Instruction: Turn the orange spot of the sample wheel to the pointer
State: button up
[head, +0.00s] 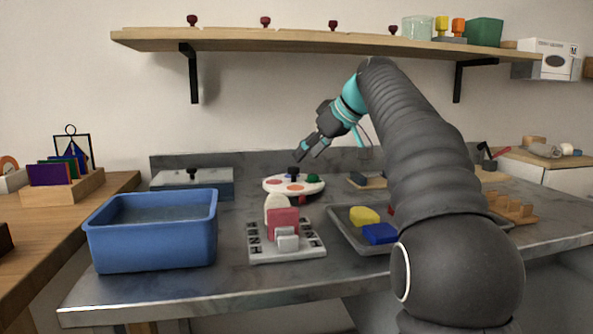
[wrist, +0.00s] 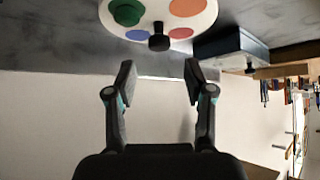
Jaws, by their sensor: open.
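The sample wheel (head: 268,189) is a white disc with coloured spots on the worktop at the back middle; it also shows, cut off, at the top of the wrist view (wrist: 206,18). An orange spot (wrist: 187,7) lies on it, with red and blue spots nearer its edge in that view. A green knob (wrist: 127,12) and a black knob (wrist: 158,38) stand up from the wheel. A small red piece (head: 302,199) at the wheel's front edge may be the pointer; I cannot tell. My gripper (head: 305,152) is open and empty, above the wheel and apart from it.
A blue bin (head: 152,250) stands front left. A white board with red and grey blocks (head: 287,254) lies before the wheel. A tray (head: 352,238) with yellow and blue pieces is to the right. A shelf (head: 300,42) runs above along the wall.

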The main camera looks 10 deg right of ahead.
aim_at(294, 167)
jog(key=x, duration=0.6)
jog(key=shift+b, duration=0.4)
grip_shut()
